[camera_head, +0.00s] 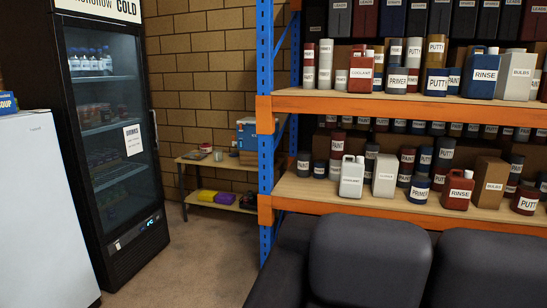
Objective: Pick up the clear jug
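I cannot single out a clear, see-through jug in the head view. A red jug (458,190) marked RINSE stands further right on the same shelf. On the upper shelf are a red jug (361,72) and a blue jug (482,76) marked RINSE. Neither of my grippers is in view.
A rack with an orange beam (400,104) and blue post (266,150) holds many cans. Black padded seating (368,262) stands in front of it. A drinks fridge (115,140), white cabinet (42,210) and low wooden table (215,165) are left. Carpet (200,255) between is clear.

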